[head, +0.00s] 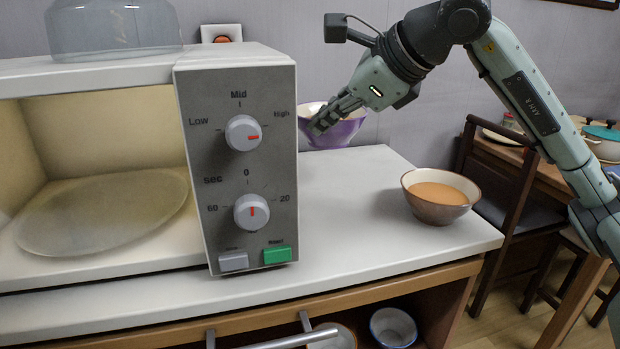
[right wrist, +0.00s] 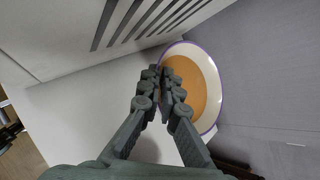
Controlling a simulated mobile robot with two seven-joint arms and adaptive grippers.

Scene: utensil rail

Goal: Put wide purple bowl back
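The wide purple bowl (head: 345,132) is at the back of the counter, right of the microwave, close to the wall. It has a pale inside and orange contents, which show in the right wrist view (right wrist: 205,85). My right gripper (head: 322,122) reaches the bowl's near left rim from above. In the right wrist view its fingers (right wrist: 159,74) are close together across the rim, one outside and one inside, and look shut on it. Whether the bowl rests on the counter or hangs just above it is hard to tell. My left gripper is not in view.
The microwave (head: 238,170) stands open-fronted at the left with a glass plate (head: 100,212) inside. A brown bowl with orange contents (head: 440,195) stands near the counter's right edge. The white counter (head: 345,215) is clear between them. Bowls sit on a shelf below.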

